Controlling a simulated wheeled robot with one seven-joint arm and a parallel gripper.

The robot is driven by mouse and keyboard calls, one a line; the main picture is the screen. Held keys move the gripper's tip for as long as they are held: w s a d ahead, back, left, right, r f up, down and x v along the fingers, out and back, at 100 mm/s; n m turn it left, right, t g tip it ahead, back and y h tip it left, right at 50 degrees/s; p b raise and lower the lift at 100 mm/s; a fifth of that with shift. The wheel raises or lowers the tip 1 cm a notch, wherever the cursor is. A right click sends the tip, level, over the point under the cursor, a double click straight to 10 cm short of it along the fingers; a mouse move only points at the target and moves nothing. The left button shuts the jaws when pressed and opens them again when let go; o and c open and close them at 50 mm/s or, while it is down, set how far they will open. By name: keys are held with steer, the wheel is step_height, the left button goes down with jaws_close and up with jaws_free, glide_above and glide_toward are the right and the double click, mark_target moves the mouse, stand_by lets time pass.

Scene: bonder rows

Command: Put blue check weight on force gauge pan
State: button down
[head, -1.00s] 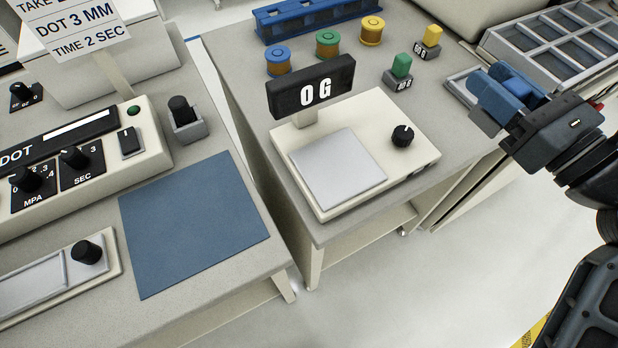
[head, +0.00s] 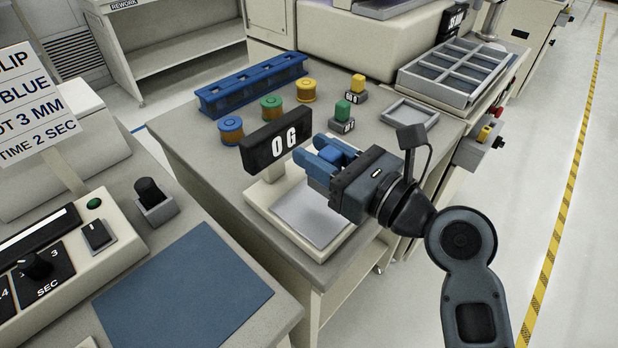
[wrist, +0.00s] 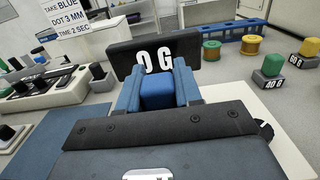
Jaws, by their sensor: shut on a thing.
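My gripper (head: 333,160) is shut on the blue check weight (wrist: 158,90), a small blue block between its blue fingers. The weight also shows in the head view (head: 331,155). The force gauge is a cream box with a pale square pan (head: 312,212) and a black display (head: 276,139) reading 0 G. My gripper is above the back part of the pan, just right of the display, with the weight apart from the pan. In the wrist view the display (wrist: 155,55) stands straight behind the weight; my gripper body hides the pan there.
A green weight (head: 342,109) and a yellow weight (head: 357,84) stand on labelled holders behind the gauge. An empty grey tray (head: 409,112) lies to their right. Several coloured spools, a blue rack (head: 252,85) and a divided tray (head: 462,70) are further back.

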steer(key=shift+a+f, duration=0.45)
steer(key=shift+a, duration=0.25)
steer(key=shift+f+b, duration=0.6)
steer(key=shift+f, duration=1.4)
steer(key=shift+f, duration=0.15)
steer(key=c, duration=0.8)
jaws_free()
steer(key=shift+o, duration=0.2)
steer(key=shift+r, duration=0.2)
steer(key=shift+s+d+f, duration=0.1)
steer(key=shift+s+d, duration=0.1)
steer(key=shift+d, duration=0.1)
steer(key=v, duration=1.1)
